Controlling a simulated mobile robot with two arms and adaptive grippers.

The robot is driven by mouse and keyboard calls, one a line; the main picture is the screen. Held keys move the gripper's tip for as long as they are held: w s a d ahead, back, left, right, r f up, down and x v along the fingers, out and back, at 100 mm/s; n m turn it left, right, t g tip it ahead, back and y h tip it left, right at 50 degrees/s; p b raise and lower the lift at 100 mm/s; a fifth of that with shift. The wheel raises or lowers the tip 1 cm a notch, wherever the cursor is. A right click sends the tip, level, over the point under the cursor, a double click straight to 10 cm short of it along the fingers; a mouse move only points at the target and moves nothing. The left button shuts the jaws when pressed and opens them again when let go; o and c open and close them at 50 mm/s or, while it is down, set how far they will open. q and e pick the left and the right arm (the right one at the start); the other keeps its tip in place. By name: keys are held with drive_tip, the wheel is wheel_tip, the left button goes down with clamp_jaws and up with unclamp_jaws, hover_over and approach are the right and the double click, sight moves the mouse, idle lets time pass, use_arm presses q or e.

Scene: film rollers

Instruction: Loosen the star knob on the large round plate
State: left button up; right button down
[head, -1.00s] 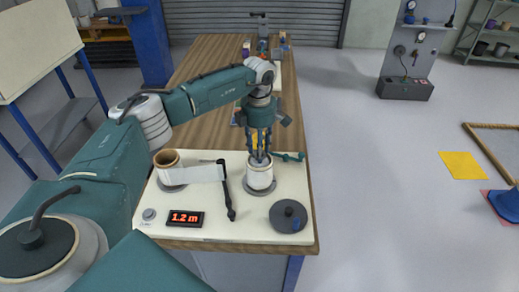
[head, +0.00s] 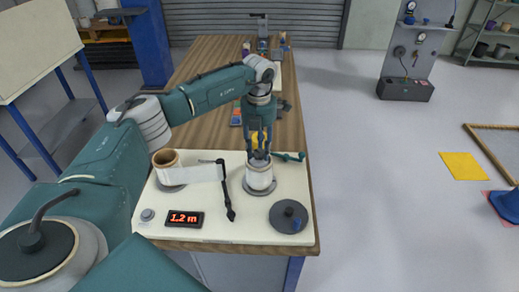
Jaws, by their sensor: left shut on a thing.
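My left gripper (head: 259,143) points straight down over the white film roll (head: 260,178). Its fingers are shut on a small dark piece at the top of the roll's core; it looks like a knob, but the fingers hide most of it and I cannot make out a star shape. The roll stands upright on a grey round base plate (head: 262,191). A separate dark grey round plate (head: 281,222) with a raised centre and a small blue part lies at the board's front right corner. My right gripper is not in view.
A brown core (head: 166,159) with white film stands at left, its strip running towards the roll. A black crank (head: 228,198), a display reading 1.2 m (head: 184,219) and a grey button (head: 148,215) share the cream board (head: 240,229). A teal handle (head: 289,157) lies behind the roll.

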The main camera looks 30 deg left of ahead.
sight(259, 154)
use_arm(q)
drive_tip(key=n, duration=0.5)
drive_tip(key=shift+s+f, duration=0.25)
drive_tip(key=shift+s, duration=0.05)
drive_tip(key=shift+d+n, duration=0.15)
drive_tip(key=shift+n, duration=1.55)
drive_tip(key=o, duration=1.1)
drive_tip(key=shift+d, duration=0.1)
drive_tip(key=shift+c, duration=0.2)
drive_tip(key=shift+o, duration=0.4)
drive_tip(key=shift+r, duration=0.2)
drive_tip(key=shift+w+r, duration=0.1)
drive_tip(key=shift+r, duration=0.25)
wheel_tip(259, 154, up, 11)
